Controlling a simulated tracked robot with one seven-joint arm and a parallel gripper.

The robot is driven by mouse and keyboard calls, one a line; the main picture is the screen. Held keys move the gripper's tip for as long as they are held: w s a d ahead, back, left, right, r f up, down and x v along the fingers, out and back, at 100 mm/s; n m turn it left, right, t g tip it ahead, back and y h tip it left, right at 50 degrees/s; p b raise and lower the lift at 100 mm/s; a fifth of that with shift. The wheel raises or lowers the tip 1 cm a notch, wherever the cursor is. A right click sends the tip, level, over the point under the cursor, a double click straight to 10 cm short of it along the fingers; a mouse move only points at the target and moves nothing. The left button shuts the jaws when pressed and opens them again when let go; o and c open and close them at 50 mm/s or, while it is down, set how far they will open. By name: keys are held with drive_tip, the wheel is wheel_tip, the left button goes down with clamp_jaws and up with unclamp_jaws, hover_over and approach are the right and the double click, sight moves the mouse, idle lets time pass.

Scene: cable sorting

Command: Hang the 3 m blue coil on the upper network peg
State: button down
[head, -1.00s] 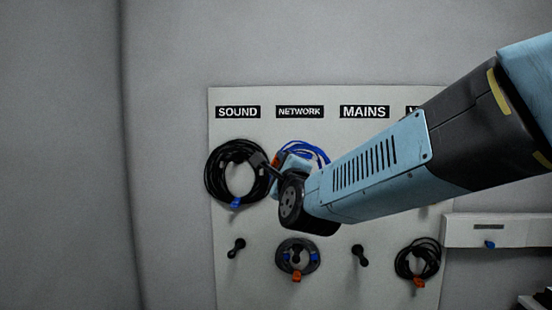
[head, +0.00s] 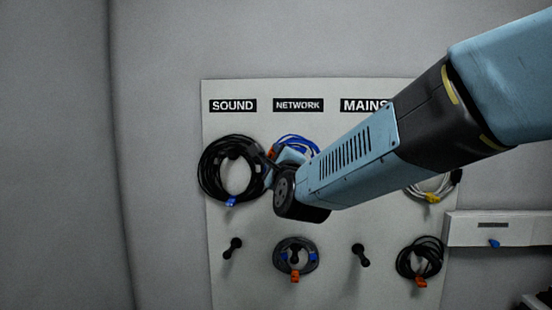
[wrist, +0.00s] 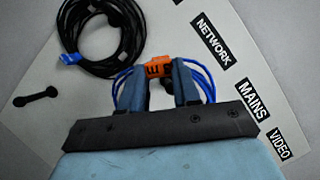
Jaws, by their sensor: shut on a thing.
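The blue coil (head: 298,139) is in front of the board under the NETWORK label (head: 298,105), partly hidden by my arm. My gripper (wrist: 161,84) is shut on it at its orange tag (wrist: 158,66); blue loops (wrist: 205,80) show on both sides of the fingers in the wrist view. In the head view my gripper (head: 285,158) is mostly behind my wrist. The upper network peg is hidden behind the coil and arm, so I cannot tell whether the coil is around it.
A black coil (head: 203,180) with a blue tag hangs close left under SOUND. A dark coil (head: 279,262) hangs on the lower network peg. The lower sound peg (head: 232,247) and lower mains peg (head: 360,255) are bare. Coils at right (head: 432,197) (head: 405,263) carry yellow and orange tags.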

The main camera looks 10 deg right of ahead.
drive_tip(key=w+d+f, duration=0.2)
drive_tip(key=w, duration=0.5)
drive_tip(key=w+d+f, duration=0.2)
drive_tip(key=w+d, duration=0.1)
drive_tip(key=w, duration=0.5)
drive_tip(key=shift+f, duration=0.25)
idle(1.6)
drive_tip(key=shift+f, duration=0.15)
idle(0.4)
drive_tip(key=c, duration=0.7)
unclamp_jaws()
drive_tip(key=shift+a, duration=0.1)
drive_tip(key=shift+c, duration=0.2)
drive_tip(key=shift+r, duration=0.2)
drive_tip(key=shift+r, duration=0.1)
